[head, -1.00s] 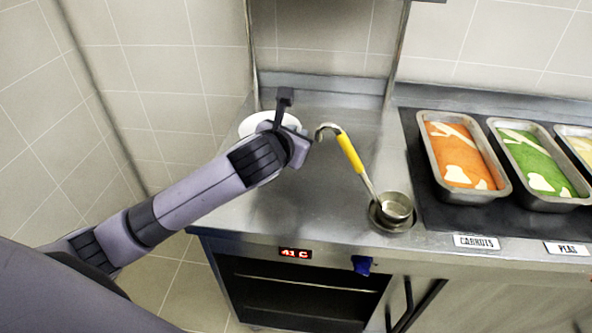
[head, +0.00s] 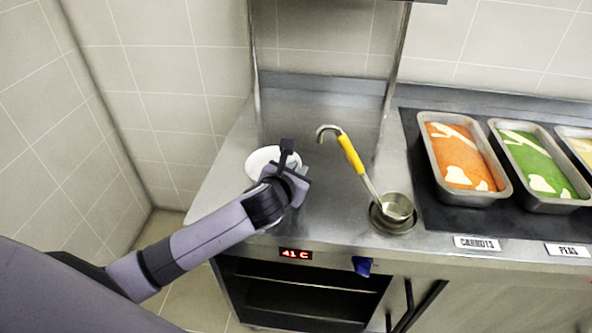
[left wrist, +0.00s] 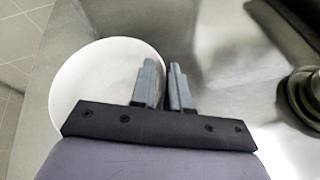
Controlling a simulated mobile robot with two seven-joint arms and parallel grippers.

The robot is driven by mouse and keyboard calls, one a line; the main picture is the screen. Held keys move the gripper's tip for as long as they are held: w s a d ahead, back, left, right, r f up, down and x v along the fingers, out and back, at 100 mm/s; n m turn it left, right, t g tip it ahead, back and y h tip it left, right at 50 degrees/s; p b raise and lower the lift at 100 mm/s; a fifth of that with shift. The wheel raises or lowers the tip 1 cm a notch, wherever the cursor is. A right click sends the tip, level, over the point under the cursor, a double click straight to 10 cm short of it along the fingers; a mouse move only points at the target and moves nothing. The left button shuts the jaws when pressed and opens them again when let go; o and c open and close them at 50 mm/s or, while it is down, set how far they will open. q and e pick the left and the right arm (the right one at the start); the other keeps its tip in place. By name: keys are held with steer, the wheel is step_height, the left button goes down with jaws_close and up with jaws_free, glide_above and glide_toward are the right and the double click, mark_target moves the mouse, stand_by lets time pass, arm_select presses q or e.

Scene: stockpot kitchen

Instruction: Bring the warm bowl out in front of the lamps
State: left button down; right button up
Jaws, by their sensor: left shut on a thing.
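The white bowl (head: 261,160) is on the left part of the steel counter, nearer the front edge than the posts of the lamp frame (head: 396,60). My left gripper (head: 296,163) is at the bowl's right side, shut on its rim. In the left wrist view, the bowl (left wrist: 95,85) lies to the left, and its right rim runs between the two grey fingers (left wrist: 162,85). My gripper and wrist hide part of the bowl. Whether the bowl touches the counter is hard to tell. My right gripper is out of view.
A yellow-handled ladle (head: 350,153) rests in a round well (head: 392,222) to the right. Pans of carrots (head: 460,160) and peas (head: 540,165) stand farther right. The counter's front edge is close, above an oven with a red 41 C display (head: 295,254).

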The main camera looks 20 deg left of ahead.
arm_select(q)
steer(key=c, duration=1.1)
jaws_free()
steer(key=shift+f, duration=0.1)
steer(key=v, duration=1.2)
